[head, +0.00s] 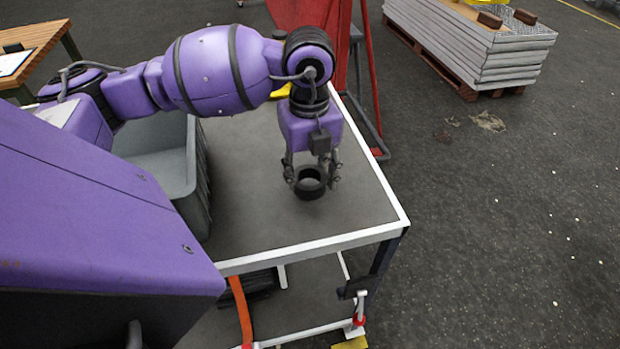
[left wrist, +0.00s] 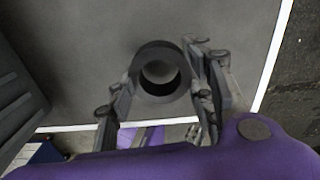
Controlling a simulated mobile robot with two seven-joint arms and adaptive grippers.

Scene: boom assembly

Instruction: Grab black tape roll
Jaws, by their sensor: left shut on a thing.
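The black tape roll (head: 310,187) is at my left gripper (head: 311,176), over the grey top of the cart (head: 250,200). The left gripper points down and is shut on the roll, one finger on each side of it. In the left wrist view the tape roll (left wrist: 160,72) sits between the two fingers of the left gripper (left wrist: 163,85), its hole facing the camera. I cannot tell whether the roll touches the cart top. My right gripper is not in view.
A grey bin (head: 170,165) stands on the cart left of the gripper. The cart's white edge (head: 320,243) is close in front. A red frame (head: 310,15) stands behind.

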